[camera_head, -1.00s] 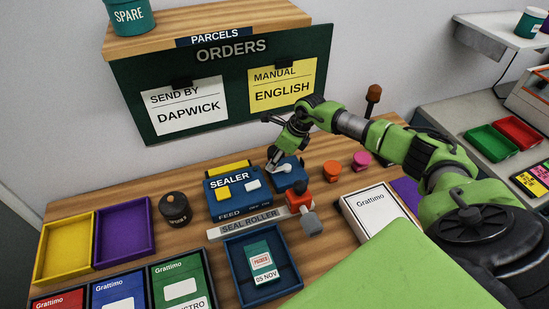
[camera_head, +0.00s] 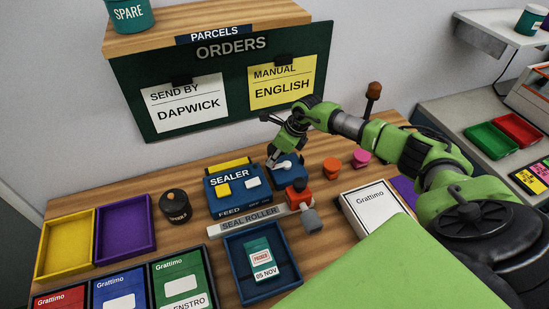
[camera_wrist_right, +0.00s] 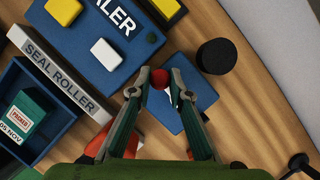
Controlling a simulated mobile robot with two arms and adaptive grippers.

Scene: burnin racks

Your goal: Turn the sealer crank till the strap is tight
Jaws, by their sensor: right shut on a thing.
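The blue sealer (camera_head: 213,199) stands on the wooden bench with a yellow and a white button on top. Its crank unit (camera_head: 292,182) is a small blue block at its right side, which also shows in the wrist view (camera_wrist_right: 203,92). My right gripper (camera_head: 273,161) is over this unit. In the wrist view its two fingers (camera_wrist_right: 160,80) are shut around the crank's red knob (camera_wrist_right: 160,78). The pale crank arm is mostly hidden by the fingers. I cannot make out the strap or how tight it is. My left gripper is not in view.
The seal roller bar (camera_head: 250,222) lies in front of the sealer, with an orange-red handled tool (camera_head: 299,193) at its right end. A blue tray (camera_head: 236,270) holds a teal packet. A dark pot (camera_head: 175,206) stands left; orange (camera_head: 331,168) and pink (camera_head: 361,158) knobs stand right.

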